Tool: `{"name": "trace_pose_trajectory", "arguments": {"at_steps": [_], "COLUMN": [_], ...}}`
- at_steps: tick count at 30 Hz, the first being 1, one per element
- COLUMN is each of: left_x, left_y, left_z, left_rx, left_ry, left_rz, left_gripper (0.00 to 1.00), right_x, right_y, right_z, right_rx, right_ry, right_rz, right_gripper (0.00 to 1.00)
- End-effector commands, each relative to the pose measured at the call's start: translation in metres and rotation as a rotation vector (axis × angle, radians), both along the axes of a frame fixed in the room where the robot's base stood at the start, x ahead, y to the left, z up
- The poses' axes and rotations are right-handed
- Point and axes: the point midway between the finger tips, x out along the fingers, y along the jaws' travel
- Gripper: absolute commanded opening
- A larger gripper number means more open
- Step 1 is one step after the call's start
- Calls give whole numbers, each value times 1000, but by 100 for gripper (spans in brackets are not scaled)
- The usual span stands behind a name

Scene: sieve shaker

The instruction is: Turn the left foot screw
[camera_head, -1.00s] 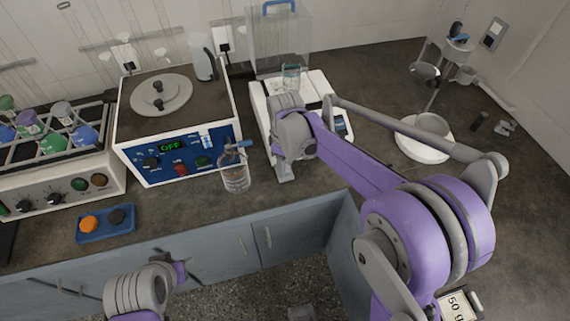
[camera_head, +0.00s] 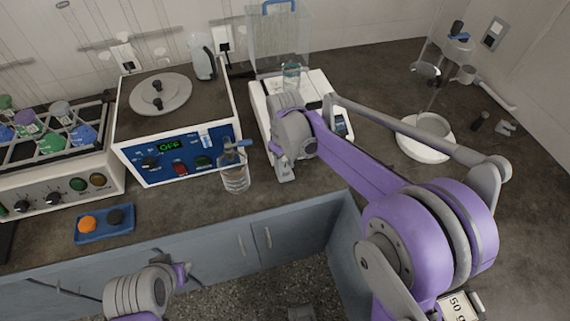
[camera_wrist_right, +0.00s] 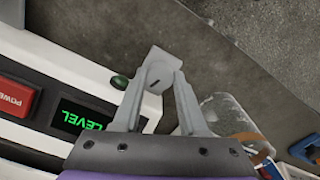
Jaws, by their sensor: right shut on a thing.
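The white balance (camera_head: 262,100) stands on the bench behind my right gripper. In the right wrist view its front panel (camera_wrist_right: 60,60) has a lit green LEVEL display (camera_wrist_right: 83,117). The grey left foot screw (camera_wrist_right: 157,73) is between the fingers of my right gripper (camera_wrist_right: 158,88), which is shut on it. In the head view my right gripper (camera_head: 286,174) is low at the balance's front left corner, and the screw is hidden there. My left arm shows at the lower left; its fingers cannot be made out.
A wash bottle (camera_head: 235,174) stands close to the left of my right gripper. The blue-fronted unit (camera_head: 190,155) reads OFF. A blue tray (camera_head: 104,233) holds an orange and a dark piece. A round white base (camera_head: 424,149) stands to the right.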

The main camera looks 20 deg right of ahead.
Motion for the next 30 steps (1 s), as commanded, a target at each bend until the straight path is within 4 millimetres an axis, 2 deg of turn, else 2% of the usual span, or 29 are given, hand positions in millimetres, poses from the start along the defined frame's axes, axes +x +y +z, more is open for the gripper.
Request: {"name": "trace_pose_trajectory", "arguments": {"at_steps": [1,2,6,7,15,19,30], "left_x": [0,0,0,0,0,0,2], "left_y": [0,0,0,0,0,0,0], "left_z": [0,0,0,0,0,1,7], "left_rx": [0,0,0,0,0,0,0], "left_ry": [0,0,0,0,0,0,-3], "left_rz": [0,0,0,0,0,0,0], "left_gripper": [50,50,50,50,50,50,50], "right_x": [0,0,0,0,0,0,0], "right_y": [0,0,0,0,0,0,0], "right_z": [0,0,0,0,1,10,81], "right_rx": [0,0,0,0,0,0,0], "right_ry": [0,0,0,0,0,0,0], "right_rz": [0,1,1,1,2,2,2], "right_gripper": [0,43,68,72,72,72,72]}}
